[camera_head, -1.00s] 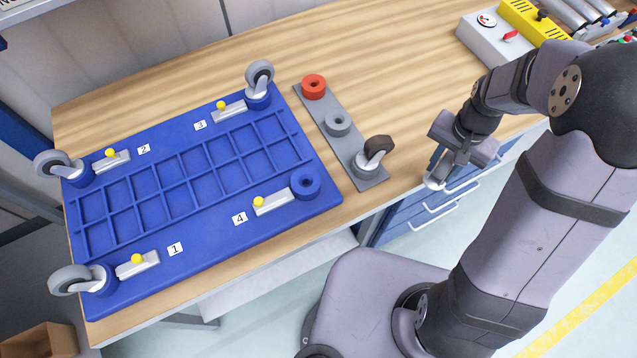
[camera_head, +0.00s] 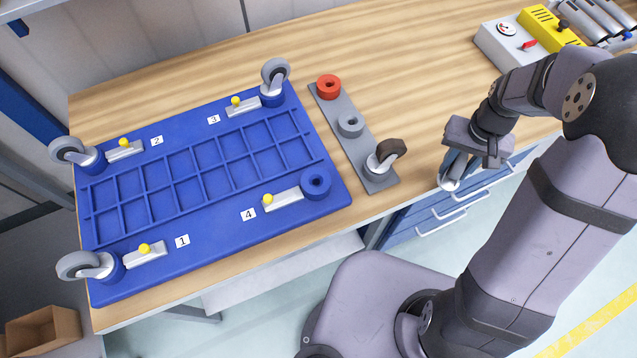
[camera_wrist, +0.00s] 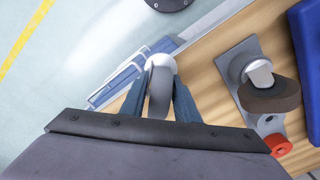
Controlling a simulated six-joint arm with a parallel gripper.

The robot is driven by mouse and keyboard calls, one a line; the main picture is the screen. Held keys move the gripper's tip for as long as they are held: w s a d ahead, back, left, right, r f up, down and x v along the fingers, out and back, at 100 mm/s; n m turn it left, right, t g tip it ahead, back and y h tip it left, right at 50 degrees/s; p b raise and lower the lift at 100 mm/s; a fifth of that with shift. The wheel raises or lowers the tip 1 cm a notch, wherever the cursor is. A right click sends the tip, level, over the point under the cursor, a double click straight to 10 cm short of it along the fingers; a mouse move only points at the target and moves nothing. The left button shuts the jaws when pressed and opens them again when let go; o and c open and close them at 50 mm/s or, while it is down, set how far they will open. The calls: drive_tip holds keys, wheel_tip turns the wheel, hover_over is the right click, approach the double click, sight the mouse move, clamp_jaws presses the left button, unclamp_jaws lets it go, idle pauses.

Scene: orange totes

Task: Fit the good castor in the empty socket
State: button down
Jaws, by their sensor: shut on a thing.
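My gripper (camera_wrist: 160,95) is shut on a castor with a clean grey wheel (camera_wrist: 160,88), whose white metal end shows beyond the fingertips. In the head view my gripper (camera_head: 453,168) points down off the table's front edge, right of the grey strip. The blue tote base (camera_head: 215,235) has castors at corners 1, 2 and 3. The socket at corner 4 (camera_head: 317,181) is an empty blue ring. A castor with a brown wheel (camera_head: 391,152) stands on the near end of the grey strip (camera_head: 340,108); it also shows in the wrist view (camera_wrist: 270,95).
The strip also carries an empty grey ring (camera_head: 350,124) and a red ring (camera_head: 329,86). Silver latches with yellow knobs, including one by corner 4 (camera_head: 283,200), lie beside the corners. A grey and yellow control box (camera_head: 508,45) stands back right. The table right of the strip is clear.

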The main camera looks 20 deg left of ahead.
drive_tip(key=d, duration=0.7)
drive_tip(key=w+a+r+n+p, duration=0.2)
drive_tip(key=a+r+p, duration=0.25)
drive_tip(key=a, duration=0.65)
drive_tip(key=w+a+r+n+p, duration=0.2)
drive_tip(key=a+r+n+p, duration=0.3)
drive_tip(key=a, duration=0.6)
drive_tip(key=s+a+r+n, duration=0.2)
drive_tip(key=s+a, duration=0.5)
drive_tip(key=s, duration=0.1)
drive_tip(key=s+a+r+n, duration=0.1)
drive_tip(key=s+a+n, duration=0.2)
drive_tip(key=s+a, duration=0.4)
drive_tip(key=shift+s+a+r+b, duration=0.3)
drive_tip(key=shift+s+a+r, duration=0.05)
drive_tip(key=shift+s, duration=0.85)
drive_tip(key=shift+f, duration=0.15)
drive_tip(key=shift+f+b, duration=2.25)
drive_tip(key=shift+f, duration=0.1)
